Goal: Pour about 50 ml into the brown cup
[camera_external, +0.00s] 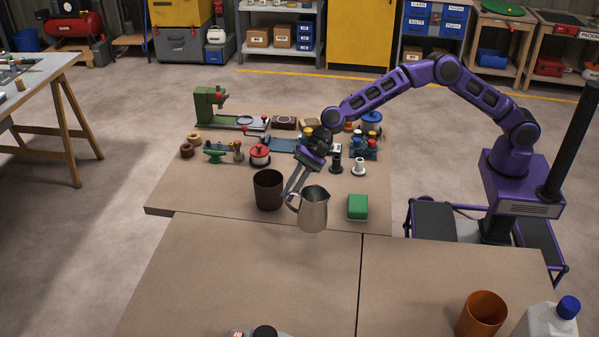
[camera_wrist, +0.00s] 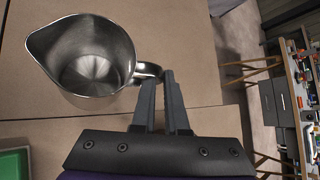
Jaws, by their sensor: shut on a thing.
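A steel pitcher (camera_external: 314,212) with a spout stands upright, close to the right of the dark brown cup (camera_external: 268,192). My gripper (camera_external: 291,192) is shut on the pitcher's handle, on the side towards the cup. In the wrist view the fingertips (camera_wrist: 159,76) meet at the handle of the pitcher (camera_wrist: 115,45), with its spout pointing left, away from the fingers. I look into its shiny inside but cannot tell a liquid level. I cannot tell whether its base touches the table. The brown cup is upright; its contents are hidden.
A green block (camera_external: 357,207) lies right of the pitcher and shows in the wrist view (camera_wrist: 14,164). Several tools and spools crowd the table behind. An orange-brown cup (camera_external: 481,316) and a white jug with blue cap (camera_external: 546,322) stand front right. The front tabletop (camera_external: 250,275) is mostly clear.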

